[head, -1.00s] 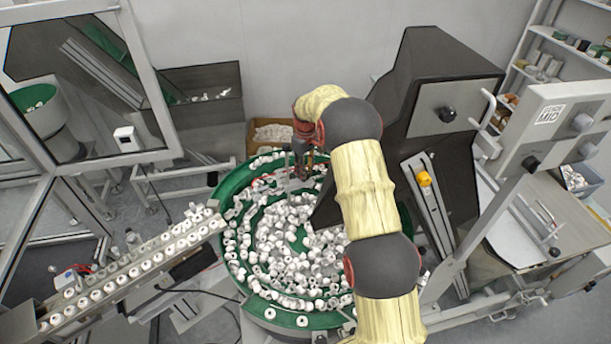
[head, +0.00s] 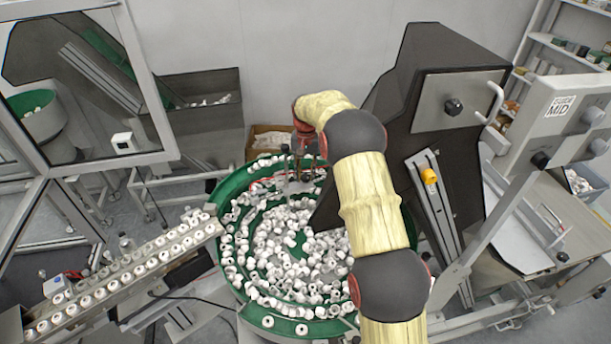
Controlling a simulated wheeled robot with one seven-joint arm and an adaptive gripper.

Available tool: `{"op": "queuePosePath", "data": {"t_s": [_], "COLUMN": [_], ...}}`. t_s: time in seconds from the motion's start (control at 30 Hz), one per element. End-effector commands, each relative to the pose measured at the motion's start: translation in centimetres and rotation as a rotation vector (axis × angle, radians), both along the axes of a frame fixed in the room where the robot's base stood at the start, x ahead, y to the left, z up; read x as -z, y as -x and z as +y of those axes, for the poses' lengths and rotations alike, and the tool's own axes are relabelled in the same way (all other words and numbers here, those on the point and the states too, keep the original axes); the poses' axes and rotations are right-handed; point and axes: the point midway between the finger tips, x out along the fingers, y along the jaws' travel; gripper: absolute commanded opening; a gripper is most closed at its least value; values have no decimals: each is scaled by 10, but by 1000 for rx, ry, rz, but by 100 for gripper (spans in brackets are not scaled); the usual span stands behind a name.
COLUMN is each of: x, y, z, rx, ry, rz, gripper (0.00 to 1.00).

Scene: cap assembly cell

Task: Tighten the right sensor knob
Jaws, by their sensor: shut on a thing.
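My gripper (head: 302,164) is small and partly hidden at the end of my arm, pointing down at the back rim of the green feeder bowl (head: 228,184). Its jaws are closed at the small sensor mounts there, on what appears to be the right sensor knob. The knob itself is too small and covered to make out. A thin dark sensor post (head: 285,160) stands just left of my gripper. My arm crosses the bowl's right side and hides part of it.
White caps (head: 290,250) fill the bowl. A sloping rail (head: 110,285) with rows of caps lies at left. A cardboard box (head: 268,140) sits behind the bowl.

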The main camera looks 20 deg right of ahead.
Motion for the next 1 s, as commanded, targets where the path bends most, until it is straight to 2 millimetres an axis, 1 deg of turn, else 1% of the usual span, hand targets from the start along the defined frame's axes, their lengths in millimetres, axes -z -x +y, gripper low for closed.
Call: {"op": "queuePosePath", "data": {"t_s": [0.2, 0.5, 0.73, 1.0], "x": [0, -1, -1, -2], "y": [-1, -1, -1, -1], "z": [0, 0, 0, 0], "rx": [179, 351, 411, 425], "ry": [1, 0, 0, 0], "rz": [-3, -4, -4, -4], "gripper": [2, 2, 2, 2]}}
